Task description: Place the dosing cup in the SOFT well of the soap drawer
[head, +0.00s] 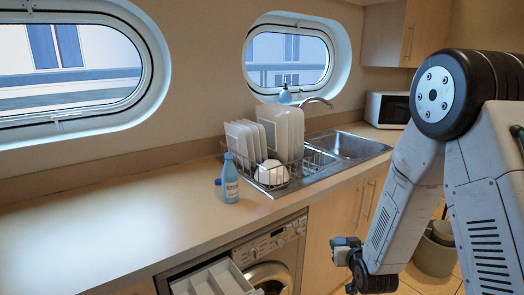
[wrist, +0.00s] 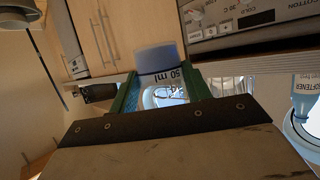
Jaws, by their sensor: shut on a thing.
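My gripper (wrist: 160,92) is shut on the dosing cup (wrist: 158,60), which sits between its two green-edged fingers in the wrist view. The cup is clear with a blue band and "50 ml" marking. In the head view my gripper (head: 346,254) is low at the right, in front of the wooden cabinet doors, with a small bluish part of the cup (head: 346,241) showing. The soap drawer (head: 213,279) is pulled out of the washing machine at the bottom of the head view, left of my gripper and apart from it. Its SOFT label cannot be read; the frame edge cuts it off.
The washing machine's panel (head: 270,241) and round door (head: 270,277) are right of the drawer. A blue softener bottle (head: 230,181) stands on the counter (head: 110,225). A dish rack (head: 285,172) and sink (head: 350,146) are behind. A bin (head: 434,255) stands on the floor at right.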

